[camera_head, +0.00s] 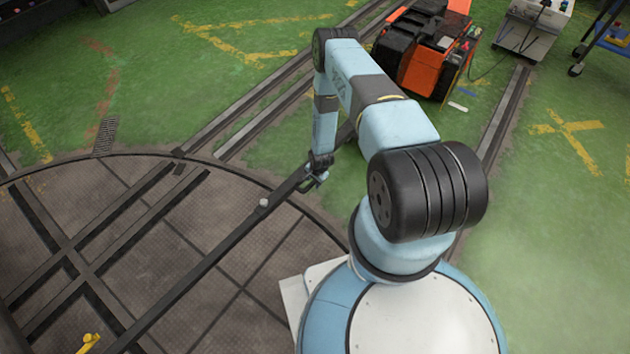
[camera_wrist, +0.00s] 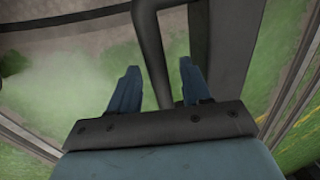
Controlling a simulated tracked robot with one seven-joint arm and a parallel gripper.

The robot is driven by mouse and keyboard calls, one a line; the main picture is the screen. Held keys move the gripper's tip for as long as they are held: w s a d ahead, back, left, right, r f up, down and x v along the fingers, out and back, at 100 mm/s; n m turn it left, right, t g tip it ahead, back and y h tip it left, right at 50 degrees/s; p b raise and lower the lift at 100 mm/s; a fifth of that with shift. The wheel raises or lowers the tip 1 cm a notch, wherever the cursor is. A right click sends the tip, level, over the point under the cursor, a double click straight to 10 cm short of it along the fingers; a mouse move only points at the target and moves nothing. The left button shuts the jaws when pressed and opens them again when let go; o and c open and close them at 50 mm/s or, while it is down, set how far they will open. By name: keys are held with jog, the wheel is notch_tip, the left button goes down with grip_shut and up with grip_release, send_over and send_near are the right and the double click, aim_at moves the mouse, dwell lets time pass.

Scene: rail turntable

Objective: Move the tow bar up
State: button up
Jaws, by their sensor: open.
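The tow bar (camera_head: 228,241) is a long dark bar running diagonally over the turntable (camera_head: 240,310), from the lower left up to beside my gripper. A small pale round knob (camera_head: 263,202) sits on it. My gripper (camera_head: 317,178) is at the bar's upper right end, pointing down. In the wrist view my gripper (camera_wrist: 160,68) is open, with one blue finger on each side of a thin dark bent handle (camera_wrist: 151,50). The wide bar (camera_wrist: 228,45) lies just right of the right finger. I cannot tell whether the fingers touch the handle.
An orange and black machine (camera_head: 425,55) stands on the green floor at the top. A grey box cabinet (camera_head: 525,32) and a blue cart (camera_head: 605,35) are at the top right. Rails (camera_head: 240,125) run to the turntable. A yellow part (camera_head: 88,342) is at bottom left.

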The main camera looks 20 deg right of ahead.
jog(key=shift+c, duration=0.2)
grip_shut()
dwell(0.3)
